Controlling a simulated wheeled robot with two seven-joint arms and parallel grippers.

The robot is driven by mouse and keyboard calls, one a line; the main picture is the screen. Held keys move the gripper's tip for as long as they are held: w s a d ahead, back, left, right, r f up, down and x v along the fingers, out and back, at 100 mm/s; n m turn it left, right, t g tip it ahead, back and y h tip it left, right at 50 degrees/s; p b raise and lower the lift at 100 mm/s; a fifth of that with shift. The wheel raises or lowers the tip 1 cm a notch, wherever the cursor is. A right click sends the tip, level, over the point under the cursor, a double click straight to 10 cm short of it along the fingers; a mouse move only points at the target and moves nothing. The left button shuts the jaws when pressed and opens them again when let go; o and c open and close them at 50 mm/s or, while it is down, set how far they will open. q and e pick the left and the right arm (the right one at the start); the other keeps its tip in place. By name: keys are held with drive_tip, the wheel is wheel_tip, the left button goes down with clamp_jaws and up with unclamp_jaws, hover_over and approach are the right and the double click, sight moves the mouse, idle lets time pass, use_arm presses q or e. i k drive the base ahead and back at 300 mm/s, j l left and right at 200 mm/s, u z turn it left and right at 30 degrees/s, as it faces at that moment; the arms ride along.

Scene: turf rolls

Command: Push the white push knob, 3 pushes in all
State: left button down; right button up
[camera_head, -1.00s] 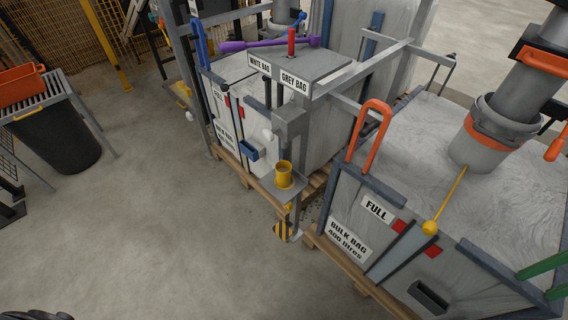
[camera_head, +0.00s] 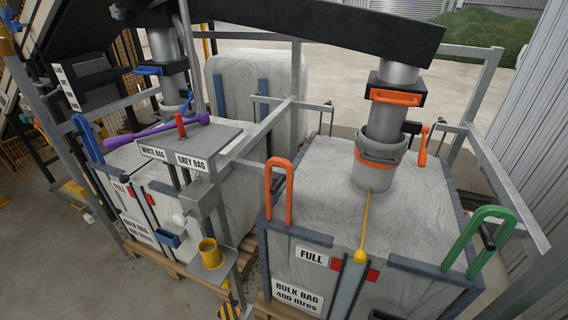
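A small white knob (camera_head: 178,220) sticks out on the left side of the grey post, below the box top with the signs "WHITE BAG" (camera_head: 153,152) and "GREY BAG" (camera_head: 192,162). It stands just above a small blue tray-like part (camera_head: 170,239) and left of a yellow cup (camera_head: 210,253). From here I cannot tell how far the knob is pressed in. Neither of my grippers is in view.
A grey bulk bag (camera_head: 330,205) in a frame marked "FULL" stands at right, with an orange handle (camera_head: 281,190) and a green handle (camera_head: 478,236). Floor (camera_head: 50,260) is clear at lower left.

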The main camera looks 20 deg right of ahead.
sight(180, 219)
drive_tip(key=j+z, duration=0.15)
drive_tip(key=z, duration=1.8)
drive_tip(key=k+j, duration=0.2)
drive_tip(key=k, duration=0.2)
drive_tip(key=k+j, duration=0.2)
drive_tip(key=k, duration=0.2)
drive_tip(key=k+j, duration=0.15)
drive_tip(key=k, duration=0.25)
